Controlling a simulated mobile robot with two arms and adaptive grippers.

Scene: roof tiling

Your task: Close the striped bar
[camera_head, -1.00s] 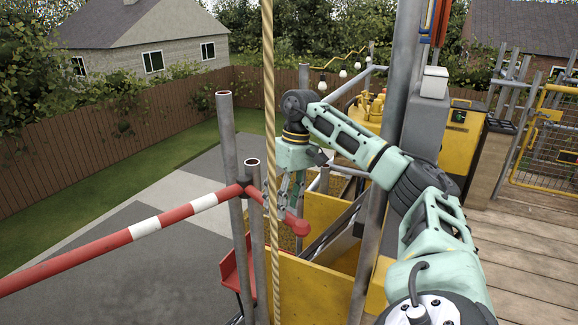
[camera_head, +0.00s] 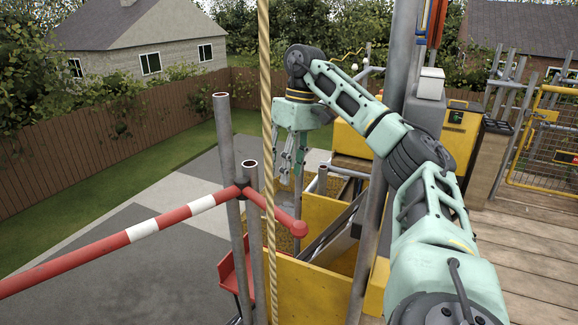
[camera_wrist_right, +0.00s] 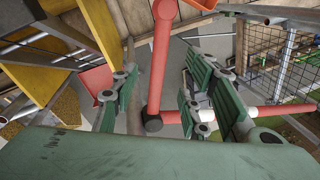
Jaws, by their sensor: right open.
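The striped bar (camera_head: 145,229), red with white bands, runs from the lower left up to a dark pivot at the grey posts. Beyond the pivot, its short plain red arm (camera_head: 262,201) slopes down to the right and ends in a round red knob (camera_head: 298,229). My right gripper (camera_head: 289,165) is open and empty, pointing down above the short arm, apart from it. In the right wrist view, the short red arm (camera_wrist_right: 160,60) shows between the spread fingers of my right gripper (camera_wrist_right: 162,88). The striped part (camera_wrist_right: 275,111) goes off right. My left gripper is out of view.
A hanging rope (camera_head: 268,90) passes in front of the bar, close to the gripper. Grey posts (camera_head: 228,130) stand at the pivot. A yellow chute (camera_head: 310,285) lies below the knob, and a thick grey pole (camera_head: 380,190) rises to the right.

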